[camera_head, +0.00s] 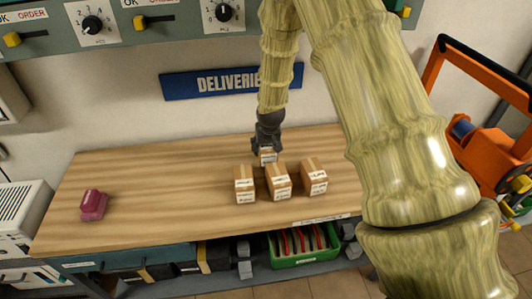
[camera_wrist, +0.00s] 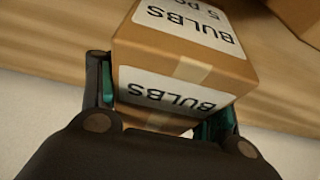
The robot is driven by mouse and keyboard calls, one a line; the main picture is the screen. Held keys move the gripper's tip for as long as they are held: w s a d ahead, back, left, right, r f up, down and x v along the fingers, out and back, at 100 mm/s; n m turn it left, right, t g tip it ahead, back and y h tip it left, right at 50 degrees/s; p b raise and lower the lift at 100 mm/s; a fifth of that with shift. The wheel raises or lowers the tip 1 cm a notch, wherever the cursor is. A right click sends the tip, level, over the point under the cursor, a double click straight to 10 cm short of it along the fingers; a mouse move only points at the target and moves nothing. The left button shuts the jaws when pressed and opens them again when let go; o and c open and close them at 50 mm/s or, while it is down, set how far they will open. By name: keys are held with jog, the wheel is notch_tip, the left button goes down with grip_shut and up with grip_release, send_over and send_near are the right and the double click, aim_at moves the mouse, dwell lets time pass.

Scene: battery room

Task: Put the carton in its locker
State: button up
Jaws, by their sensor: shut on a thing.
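My gripper (camera_head: 266,146) is shut on a small brown carton (camera_head: 268,157) over the back middle of the wooden table, behind a row of three other cartons. In the wrist view the gripper (camera_wrist: 158,112) has a finger on each side of the held carton (camera_wrist: 190,68). Its white labels read "BULBS", and one adds a line that looks like "5 pcs". I cannot tell whether it touches the tabletop. Grey-green cabinet fronts (camera_head: 60,40) with numbered dials, yellow handles and "OK ORDER" labels run along the top; they may be the lockers.
The left carton (camera_head: 244,185), middle carton (camera_head: 279,182) and right carton (camera_head: 314,178) stand near the front of the table (camera_head: 160,165). A dark pink object (camera_head: 93,205) lies at the left. A blue "DELIVERIES" sign (camera_head: 215,82) hangs behind. The table between is clear.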

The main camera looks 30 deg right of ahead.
jog(key=shift+f+p, duration=0.6)
jog(key=shift+f, duration=1.2)
jog(key=shift+f, duration=0.1)
jog(key=o, duration=1.4)
